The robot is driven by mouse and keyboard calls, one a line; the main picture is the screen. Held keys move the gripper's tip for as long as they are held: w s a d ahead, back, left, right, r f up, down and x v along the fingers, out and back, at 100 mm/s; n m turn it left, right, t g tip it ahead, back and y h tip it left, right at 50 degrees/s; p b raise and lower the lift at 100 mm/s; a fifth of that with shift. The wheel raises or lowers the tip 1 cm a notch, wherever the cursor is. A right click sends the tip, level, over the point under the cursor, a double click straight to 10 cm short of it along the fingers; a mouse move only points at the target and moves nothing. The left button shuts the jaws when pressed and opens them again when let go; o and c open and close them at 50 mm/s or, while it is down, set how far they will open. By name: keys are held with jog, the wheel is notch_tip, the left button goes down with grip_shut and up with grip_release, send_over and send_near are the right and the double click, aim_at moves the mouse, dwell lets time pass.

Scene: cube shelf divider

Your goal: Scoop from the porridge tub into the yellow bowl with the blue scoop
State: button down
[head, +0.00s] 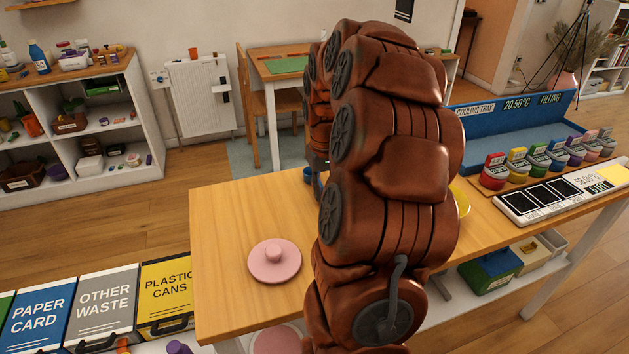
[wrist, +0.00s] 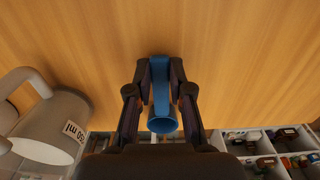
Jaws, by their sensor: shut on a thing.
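My gripper (wrist: 160,85) is shut on the handle of the blue scoop (wrist: 161,120), seen in the wrist view with wood behind it. A small bit of blue, likely the scoop (head: 308,175), shows at the left edge of my arm in the head view. The yellow bowl (head: 462,200) sits on the table, mostly hidden behind my arm. I cannot make out the porridge tub in either view. A pink lid with a knob (head: 274,260) lies on the table, left of my arm.
A grey container with a handle and an "ml" label (wrist: 50,125) is left of my gripper in the wrist view. The wooden table (head: 225,215) is clear around the lid. Several coloured labelled pots (head: 540,158) and a white panel (head: 550,195) stand at the right.

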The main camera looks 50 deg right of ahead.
jog(key=shift+r, duration=0.15)
dwell(0.4)
jog(key=shift+r+p, duration=0.5)
jog(key=shift+r, duration=1.9)
jog(key=shift+r, duration=0.1)
